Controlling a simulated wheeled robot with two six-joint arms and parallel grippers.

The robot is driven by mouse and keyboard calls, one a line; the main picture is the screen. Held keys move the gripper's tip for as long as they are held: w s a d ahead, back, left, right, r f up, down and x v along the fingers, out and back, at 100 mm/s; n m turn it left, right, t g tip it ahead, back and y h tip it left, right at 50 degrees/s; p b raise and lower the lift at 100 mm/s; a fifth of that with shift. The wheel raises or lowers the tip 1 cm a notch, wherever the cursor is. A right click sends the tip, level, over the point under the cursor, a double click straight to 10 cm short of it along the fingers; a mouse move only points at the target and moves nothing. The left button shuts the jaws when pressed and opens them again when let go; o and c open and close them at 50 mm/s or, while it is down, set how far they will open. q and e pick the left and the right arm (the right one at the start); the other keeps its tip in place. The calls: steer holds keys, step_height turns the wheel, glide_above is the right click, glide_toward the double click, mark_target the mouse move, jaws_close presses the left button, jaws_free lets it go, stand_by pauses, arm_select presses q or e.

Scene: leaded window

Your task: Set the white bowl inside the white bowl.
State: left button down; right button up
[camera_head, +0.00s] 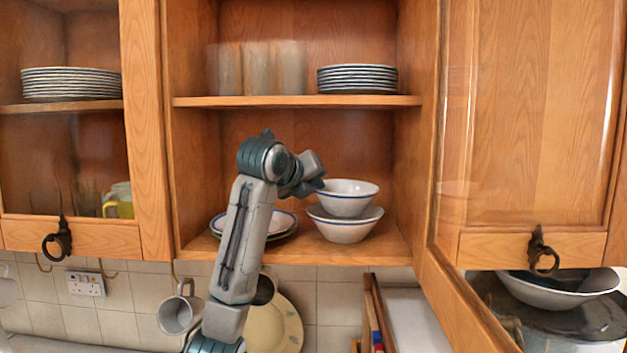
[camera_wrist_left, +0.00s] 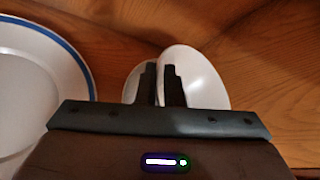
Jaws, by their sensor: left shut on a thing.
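A white bowl (camera_head: 347,205) with a thin dark rim is at the right of the cabinet's lower shelf. My left gripper (camera_head: 316,186) is shut on its left rim; the jaws also show in the left wrist view (camera_wrist_left: 163,85) across the wall of the held bowl (camera_wrist_left: 200,80). A second white bowl (camera_head: 345,231) stands upright on the shelf directly below. The held bowl's base is hidden behind the lower bowl's rim, so it appears partly inside it. I cannot tell whether the two touch. My right gripper is out of view.
Blue-rimmed plates (camera_head: 283,222) lie left of the bowls, partly behind my left arm. The upper shelf (camera_head: 300,101) holds glasses (camera_head: 258,68) and a plate stack (camera_head: 357,78). An open cabinet door (camera_head: 530,130) stands at the right. A mug (camera_head: 180,310) hangs below.

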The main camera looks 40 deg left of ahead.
arm_select(q)
steer(key=shift+d+f, duration=0.1)
steer(key=shift+d, duration=0.05)
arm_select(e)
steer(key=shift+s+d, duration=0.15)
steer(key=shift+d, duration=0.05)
arm_select(q)
steer(key=shift+f, duration=0.15)
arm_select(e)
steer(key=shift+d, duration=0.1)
arm_select(q)
steer(key=shift+f, duration=0.35)
steer(key=c, duration=1.6)
jaws_free()
steer(key=shift+o, duration=0.2)
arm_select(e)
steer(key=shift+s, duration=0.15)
arm_select(q)
steer(key=shift+r, duration=0.1)
